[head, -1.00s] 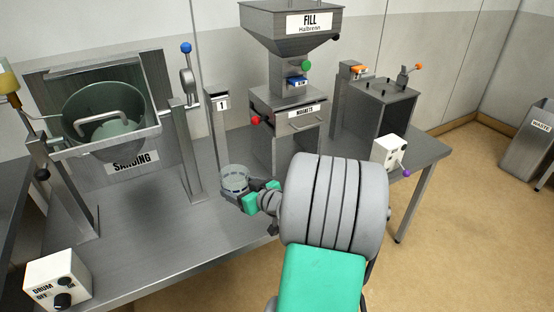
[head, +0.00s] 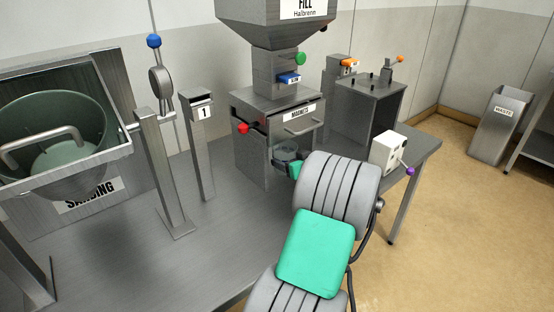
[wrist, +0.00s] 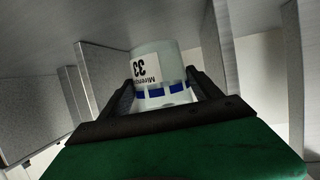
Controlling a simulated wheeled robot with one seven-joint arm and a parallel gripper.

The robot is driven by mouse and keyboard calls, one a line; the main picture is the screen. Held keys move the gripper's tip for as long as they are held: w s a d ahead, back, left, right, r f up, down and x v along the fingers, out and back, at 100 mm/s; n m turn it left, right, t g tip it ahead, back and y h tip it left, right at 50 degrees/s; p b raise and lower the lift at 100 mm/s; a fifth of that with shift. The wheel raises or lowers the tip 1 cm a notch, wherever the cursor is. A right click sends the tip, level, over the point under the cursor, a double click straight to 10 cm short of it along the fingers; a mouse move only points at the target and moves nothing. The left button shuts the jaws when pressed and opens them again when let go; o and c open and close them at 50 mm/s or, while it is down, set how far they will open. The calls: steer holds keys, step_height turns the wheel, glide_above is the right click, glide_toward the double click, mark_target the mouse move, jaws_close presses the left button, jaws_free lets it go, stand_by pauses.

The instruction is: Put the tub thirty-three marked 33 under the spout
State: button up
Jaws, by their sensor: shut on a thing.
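The tub thirty-three (wrist: 155,67) is a pale, see-through tub with a blue and white band. Its white label, marked 33, appears upside down in the wrist view. My gripper (wrist: 160,92) is shut on the tub, with one dark finger on each side. In the head view the tub (head: 287,151) is held at the lower front of the FILL machine (head: 262,125), below its MAGNETS drawer. My gripper (head: 289,163) is partly hidden there by my arm. I cannot make out the spout itself.
Grey metal walls (wrist: 103,80) stand close to the tub in the wrist view. A post marked 1 (head: 202,150) and the SANDING drum (head: 60,135) stand left. A white box with a purple knob (head: 388,153) is right. The bench between is clear.

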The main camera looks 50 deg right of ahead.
steer(key=w+d, duration=0.1)
steer(key=w, duration=0.3)
steer(key=w+d, duration=0.1)
steer(key=w, duration=0.1)
steer(key=shift+w+d, duration=0.25)
steer(key=shift+d, duration=0.1)
steer(key=shift+w+f, duration=0.1)
steer(key=shift+f, duration=1.85)
steer(key=o, duration=1.3)
steer(key=shift+o, duration=0.2)
steer(key=shift+r, duration=0.1)
steer(key=shift+r, duration=0.3)
steer(key=v, duration=1.2)
steer(key=shift+f, duration=0.2)
